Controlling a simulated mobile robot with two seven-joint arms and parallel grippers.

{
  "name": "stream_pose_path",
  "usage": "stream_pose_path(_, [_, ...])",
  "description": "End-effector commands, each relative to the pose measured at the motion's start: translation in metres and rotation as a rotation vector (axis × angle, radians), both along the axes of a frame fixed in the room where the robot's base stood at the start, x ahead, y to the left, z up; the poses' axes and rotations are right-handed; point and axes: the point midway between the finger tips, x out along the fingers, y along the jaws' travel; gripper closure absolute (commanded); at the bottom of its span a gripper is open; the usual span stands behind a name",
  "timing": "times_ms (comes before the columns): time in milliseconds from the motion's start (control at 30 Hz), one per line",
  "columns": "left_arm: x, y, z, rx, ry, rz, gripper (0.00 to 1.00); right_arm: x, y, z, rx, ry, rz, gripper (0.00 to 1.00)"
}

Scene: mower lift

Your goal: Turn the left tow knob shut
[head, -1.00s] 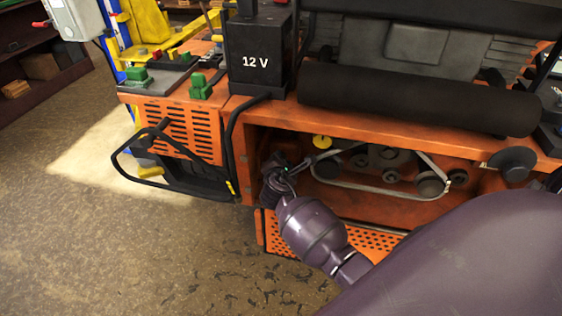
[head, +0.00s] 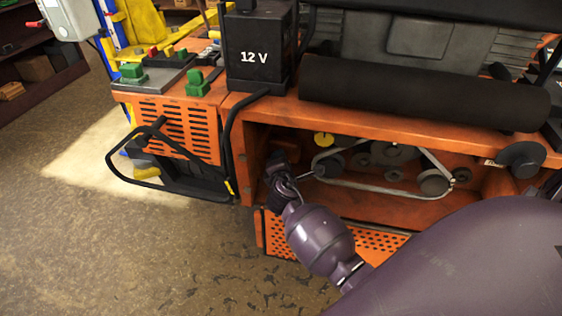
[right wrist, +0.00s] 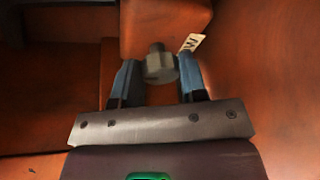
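A grey knob (right wrist: 160,64) with a narrower stub on top sits between my right fingers in the right wrist view, against the orange metal. My right gripper (right wrist: 161,82) has one blue finger on each side of it, with no clear gap, so it looks shut on the knob. In the head view my right gripper (head: 277,166) reaches into the left end of the orange machine's open bay (head: 350,205). There the gripper hides the knob. My left gripper is in neither view.
Belt pulleys (head: 435,183) and a yellow disc (head: 323,139) lie right of my gripper. A black bent rail (head: 112,160) stands out at left. A black 12 V box (head: 255,57) and a dark roller (head: 420,95) sit above. The floor at left is clear.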

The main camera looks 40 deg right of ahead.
Motion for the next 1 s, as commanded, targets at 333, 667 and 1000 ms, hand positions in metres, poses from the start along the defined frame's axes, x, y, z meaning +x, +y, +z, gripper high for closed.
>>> stream_pose_path(333, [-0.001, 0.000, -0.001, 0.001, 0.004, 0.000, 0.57, 0.000, 0.000, 0.000, -0.002, 0.001, 0.000, 0.37])
stream_pose_path(667, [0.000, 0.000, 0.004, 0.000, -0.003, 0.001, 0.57, -0.020, 0.014, 0.006, -0.002, 0.001, 0.002, 0.37])
stream_pose_path(1000, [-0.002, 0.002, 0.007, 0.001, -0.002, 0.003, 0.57, -0.068, 0.047, 0.018, 0.002, 0.000, 0.000, 0.37])
